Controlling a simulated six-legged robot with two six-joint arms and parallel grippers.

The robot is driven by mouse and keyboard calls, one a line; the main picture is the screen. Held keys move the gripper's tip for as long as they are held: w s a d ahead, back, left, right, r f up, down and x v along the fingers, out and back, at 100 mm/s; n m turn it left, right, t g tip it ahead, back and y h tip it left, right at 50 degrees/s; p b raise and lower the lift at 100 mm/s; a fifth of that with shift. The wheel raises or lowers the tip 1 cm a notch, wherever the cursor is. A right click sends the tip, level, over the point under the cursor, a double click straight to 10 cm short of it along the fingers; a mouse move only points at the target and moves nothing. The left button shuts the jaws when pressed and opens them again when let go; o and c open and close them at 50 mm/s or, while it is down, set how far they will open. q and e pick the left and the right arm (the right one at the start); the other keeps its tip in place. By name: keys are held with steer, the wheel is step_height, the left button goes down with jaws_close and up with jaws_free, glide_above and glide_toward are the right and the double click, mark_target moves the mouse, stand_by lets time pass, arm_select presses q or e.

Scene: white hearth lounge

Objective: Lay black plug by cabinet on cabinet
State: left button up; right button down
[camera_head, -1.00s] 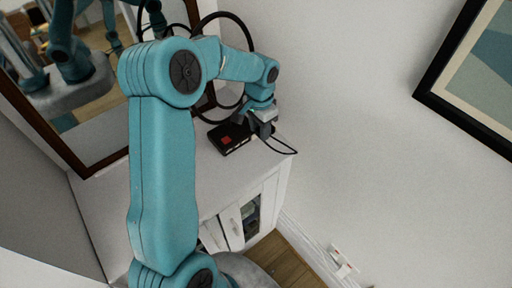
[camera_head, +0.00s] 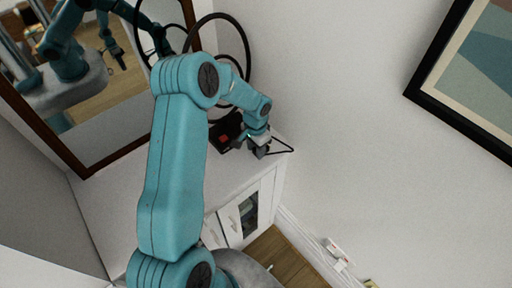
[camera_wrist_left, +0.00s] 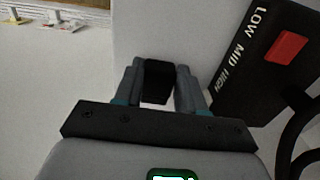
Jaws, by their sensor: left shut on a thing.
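My left gripper (camera_head: 262,150) is low over the right back part of the white cabinet (camera_head: 140,200), beside a black box with a red switch. In the left wrist view its fingers (camera_wrist_left: 158,92) are shut on the black plug (camera_wrist_left: 158,80), a small dark block. The plug is hard to make out in the head view, where the gripper covers it. Whether it touches the cabinet top is unclear. My right gripper does not show directly.
The black box (camera_head: 226,134) also shows in the left wrist view (camera_wrist_left: 262,62), marked LOW MID HIGH. A dark-framed mirror (camera_head: 110,150) stands at the left; a framed picture (camera_head: 425,95) hangs at the right. The cabinet's front top is clear.

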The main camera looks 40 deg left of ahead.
arm_select(q)
steer(key=shift+f, duration=0.25)
steer(key=o, duration=1.1)
steer(key=shift+c, duration=0.2)
steer(key=shift+r, duration=0.1)
steer(key=shift+r, duration=0.2)
steer(key=shift+w+r, duration=0.1)
steer(key=shift+r, duration=0.2)
step_height(320, 180, up, 11)
steer(key=b, duration=0.1)
steer(key=shift+r, duration=0.2)
